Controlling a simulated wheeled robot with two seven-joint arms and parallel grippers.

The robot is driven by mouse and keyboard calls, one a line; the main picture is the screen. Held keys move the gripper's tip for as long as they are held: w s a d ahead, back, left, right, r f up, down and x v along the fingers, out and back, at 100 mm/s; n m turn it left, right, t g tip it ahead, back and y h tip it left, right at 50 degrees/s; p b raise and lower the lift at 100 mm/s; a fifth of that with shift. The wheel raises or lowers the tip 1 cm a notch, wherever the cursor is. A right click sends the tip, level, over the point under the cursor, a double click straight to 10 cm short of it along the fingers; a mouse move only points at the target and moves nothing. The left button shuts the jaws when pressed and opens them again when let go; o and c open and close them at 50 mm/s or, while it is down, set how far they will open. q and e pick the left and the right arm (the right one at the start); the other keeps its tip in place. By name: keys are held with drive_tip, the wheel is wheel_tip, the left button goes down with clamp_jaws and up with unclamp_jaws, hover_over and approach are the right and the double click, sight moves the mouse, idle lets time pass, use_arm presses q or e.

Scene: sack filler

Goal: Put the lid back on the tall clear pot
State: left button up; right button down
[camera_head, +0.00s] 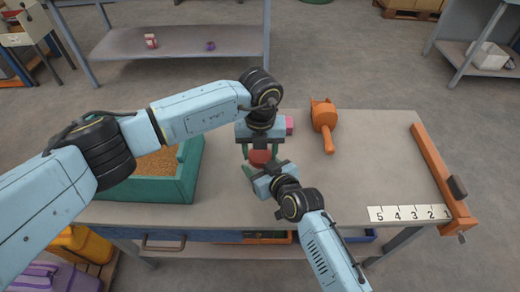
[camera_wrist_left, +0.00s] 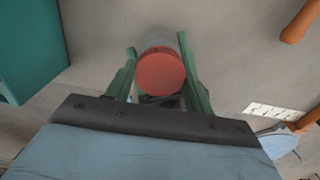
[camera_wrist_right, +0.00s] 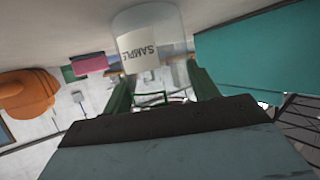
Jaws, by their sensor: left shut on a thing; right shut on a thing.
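The red lid (camera_head: 261,157) is between the green fingers of my left gripper (camera_head: 260,150), which is shut on it from above. The left wrist view shows the lid's round top (camera_wrist_left: 161,75) in front of the tall clear pot (camera_wrist_left: 158,45). In the right wrist view the clear pot (camera_wrist_right: 150,40) carries a white "SAMPLE" label and is between the fingers of my right gripper (camera_wrist_right: 160,88), shut on it from the side. In the head view the grippers mostly hide the pot. The lid is at the pot's mouth; I cannot tell whether it is seated.
A teal bin of grain (camera_head: 188,178) stands left on the table. An orange scoop (camera_head: 323,116) and a pink block (camera_head: 289,124) lie behind the grippers. An orange bar (camera_head: 436,168) and a numbered strip (camera_head: 408,213) are at the right. The table's right middle is clear.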

use_arm(q)
drive_tip(key=m, duration=0.3)
drive_tip(key=o, duration=1.1)
drive_tip(key=shift+c, duration=0.2)
drive_tip(key=shift+r, duration=0.15)
wheel_tip(320, 180, up, 4)
drive_tip(key=shift+r, duration=0.15)
drive_tip(key=shift+c, duration=0.3)
